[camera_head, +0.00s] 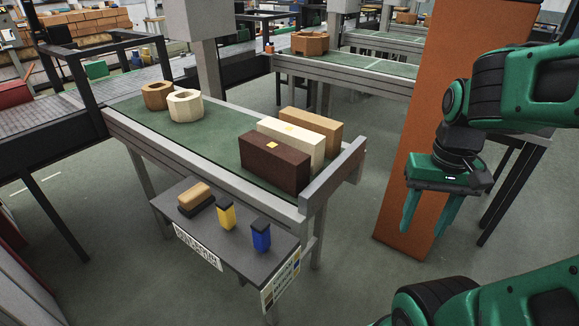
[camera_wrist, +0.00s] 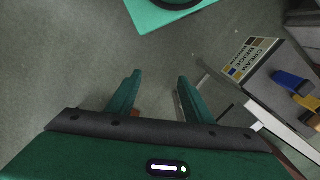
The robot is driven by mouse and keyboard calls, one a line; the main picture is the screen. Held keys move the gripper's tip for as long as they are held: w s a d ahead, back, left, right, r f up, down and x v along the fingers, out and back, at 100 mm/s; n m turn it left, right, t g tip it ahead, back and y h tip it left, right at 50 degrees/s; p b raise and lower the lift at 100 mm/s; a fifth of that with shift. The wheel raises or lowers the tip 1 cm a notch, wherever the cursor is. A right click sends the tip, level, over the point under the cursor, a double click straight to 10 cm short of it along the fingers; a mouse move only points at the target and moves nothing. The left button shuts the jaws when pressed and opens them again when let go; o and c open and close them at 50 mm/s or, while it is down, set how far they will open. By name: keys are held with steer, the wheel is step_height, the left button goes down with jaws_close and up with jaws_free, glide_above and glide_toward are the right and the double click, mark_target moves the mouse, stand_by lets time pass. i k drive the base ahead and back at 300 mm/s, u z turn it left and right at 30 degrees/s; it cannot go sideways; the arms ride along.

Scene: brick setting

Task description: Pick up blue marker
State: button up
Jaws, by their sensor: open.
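The blue marker (camera_head: 261,236) stands upright with a dark cap near the right front corner of a small dark shelf (camera_head: 230,252). In the wrist view the blue marker (camera_wrist: 291,81) shows near the right edge. A yellow marker (camera_head: 225,214) stands just left of it, also upright. My gripper (camera_head: 428,216) hangs to the right of the shelf, well apart from the blue marker. Its two green fingers are spread and point down, with nothing between them. The wrist view also shows the fingers apart (camera_wrist: 158,82) over bare floor.
A brush-like block (camera_head: 194,197) lies on the shelf's left part. Behind the shelf, a green-topped conveyor (camera_head: 215,128) holds dark, cream and tan bricks (camera_head: 275,162) and two hollow rings (camera_head: 185,105). An orange pillar (camera_head: 435,110) stands behind my gripper. Floor between shelf and gripper is clear.

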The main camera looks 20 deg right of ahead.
mark_target(261, 229)
steer(key=u, duration=1.2)
steer(key=k, duration=0.4)
steer(key=z, duration=1.2)
